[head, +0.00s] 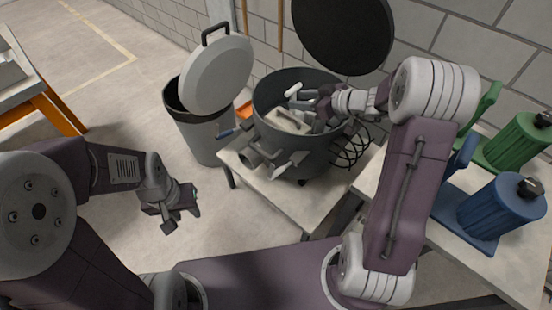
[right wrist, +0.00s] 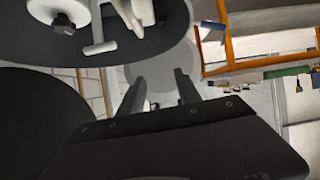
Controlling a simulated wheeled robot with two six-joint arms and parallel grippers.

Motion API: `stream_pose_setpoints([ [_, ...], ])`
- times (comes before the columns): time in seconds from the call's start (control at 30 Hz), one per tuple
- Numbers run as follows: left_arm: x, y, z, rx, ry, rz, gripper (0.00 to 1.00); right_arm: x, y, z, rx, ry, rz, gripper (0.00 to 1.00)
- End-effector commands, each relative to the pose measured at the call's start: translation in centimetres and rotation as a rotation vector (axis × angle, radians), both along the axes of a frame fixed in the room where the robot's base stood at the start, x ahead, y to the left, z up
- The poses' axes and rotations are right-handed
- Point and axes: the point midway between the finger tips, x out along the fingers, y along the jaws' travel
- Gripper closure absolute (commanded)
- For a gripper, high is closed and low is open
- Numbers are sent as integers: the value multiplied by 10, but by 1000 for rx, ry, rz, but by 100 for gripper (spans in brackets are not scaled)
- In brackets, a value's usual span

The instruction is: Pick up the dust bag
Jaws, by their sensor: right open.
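A pale, flattish object (head: 288,121), which looks like the dust bag, lies inside the open dark grey drum (head: 262,98). The drum's wall and my right arm hide part of it. My right gripper (head: 300,98) is over the drum's mouth, above and close to the pale object; I cannot tell whether they touch. In the right wrist view its two fingers (right wrist: 160,95) are apart with nothing gripped between them. White fittings (right wrist: 100,30) show at the top left there. My left gripper (head: 182,212) hangs over the floor at left, away from the drum; its jaw opening is unclear.
The drum stands on a pale table (head: 318,200). A round black lid (head: 343,30) is raised behind it. A grey bin (head: 205,135) with a tilted white lid (head: 218,75) stands left. Blue (head: 500,212) and green (head: 515,142) canisters stand right.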

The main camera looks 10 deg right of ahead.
Motion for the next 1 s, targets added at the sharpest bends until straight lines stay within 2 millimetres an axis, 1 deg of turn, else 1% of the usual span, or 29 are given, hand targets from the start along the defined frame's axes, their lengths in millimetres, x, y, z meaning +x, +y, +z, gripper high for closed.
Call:
stream_pose_setpoints([
  [0.03, 0, 0, -34, 0, -1, 0, 64, 0, -10, -41, 5, 13, -20, 60],
  [0.1, 0, 0, -49, 0, -1, 0, 64, -1, -20, -63, 12, 29, -42, 60],
  [0.2, 1, 0, -59, 0, -1, 0, 64, -3, -30, -79, 17, 40, -63, 60],
  [0.33, 1, 0, -60, 0, -1, 0, 64, -3, -34, -79, 16, 40, -71, 60],
  [0.47, 1, 0, -58, 0, -1, 0, 64, -1, -32, -79, 16, 40, -70, 60],
  [0.7, 0, 0, -62, 0, -1, 0, 64, 22, -14, -96, 15, 41, -67, 60],
  [0.83, 0, 0, -62, 0, -1, 0, 64, 27, -11, -98, 16, 40, -69, 60],
  [1.0, 0, 0, -64, 0, -1, 0, 64, 52, 3, -111, 15, 41, -66, 60],
])
